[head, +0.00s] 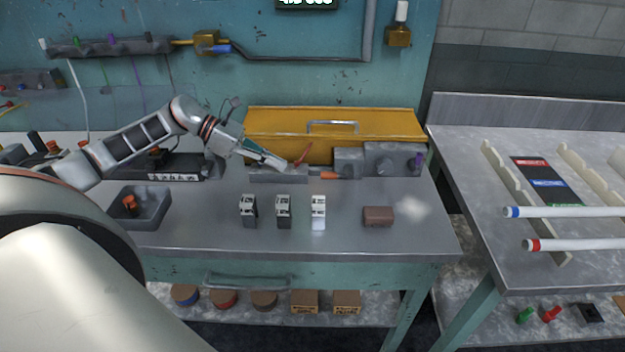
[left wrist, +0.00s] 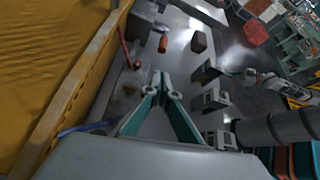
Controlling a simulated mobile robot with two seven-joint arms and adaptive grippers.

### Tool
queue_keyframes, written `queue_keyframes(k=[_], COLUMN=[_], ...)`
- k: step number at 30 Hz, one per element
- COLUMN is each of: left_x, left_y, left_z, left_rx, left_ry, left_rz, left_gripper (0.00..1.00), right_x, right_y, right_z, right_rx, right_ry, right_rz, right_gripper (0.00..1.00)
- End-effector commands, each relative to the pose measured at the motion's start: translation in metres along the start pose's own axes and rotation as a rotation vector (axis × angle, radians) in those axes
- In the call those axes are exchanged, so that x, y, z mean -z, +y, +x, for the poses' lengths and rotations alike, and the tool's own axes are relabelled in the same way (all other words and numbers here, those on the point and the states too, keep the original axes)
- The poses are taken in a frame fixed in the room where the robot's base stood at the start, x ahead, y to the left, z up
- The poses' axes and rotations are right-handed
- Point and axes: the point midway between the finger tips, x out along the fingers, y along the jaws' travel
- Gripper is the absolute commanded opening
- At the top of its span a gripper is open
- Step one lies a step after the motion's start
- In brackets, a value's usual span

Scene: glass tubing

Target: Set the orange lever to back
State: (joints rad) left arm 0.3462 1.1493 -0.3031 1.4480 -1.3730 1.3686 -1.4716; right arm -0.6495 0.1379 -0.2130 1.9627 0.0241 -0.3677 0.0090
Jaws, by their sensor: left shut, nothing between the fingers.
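The orange lever (head: 329,175) has a short orange handle pointing left from a grey block on the workbench, in front of the yellow toolbox. It also shows in the left wrist view (left wrist: 163,45), near the top. A thin red lever (head: 303,153) stands tilted just left of it, above a low grey base (head: 275,175). My left gripper (head: 283,165) is shut and empty, its tip above this base, left of the orange handle and apart from it. Its fingers (left wrist: 162,88) show close together in the left wrist view. My right gripper is not seen.
The yellow toolbox (head: 375,125) stands right behind. A grey block with a purple knob (head: 417,161) is on the right. Several small switch blocks (head: 283,210) and a brown block (head: 378,216) stand in front. A dark tray (head: 150,208) lies left.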

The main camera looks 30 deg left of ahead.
Motion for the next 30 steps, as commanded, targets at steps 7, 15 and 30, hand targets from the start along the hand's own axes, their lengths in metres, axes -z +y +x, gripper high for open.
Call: queue_keyframes(k=[7, 15, 30], left_x=[0.0, -0.003, -0.001], left_y=[0.0, -0.002, 0.0], left_z=[0.001, 0.033, 0.098], left_rx=[0.001, 0.004, 0.0], left_ry=[-0.001, -0.004, -0.001], left_rz=[0.001, 0.001, 0.001], left_gripper=[0.0, 0.0, 0.0], right_x=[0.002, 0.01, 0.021], right_y=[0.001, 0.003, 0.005], right_z=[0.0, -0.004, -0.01], right_rx=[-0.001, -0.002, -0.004], right_ry=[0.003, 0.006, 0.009], right_rz=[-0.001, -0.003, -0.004], right_gripper=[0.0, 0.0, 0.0])
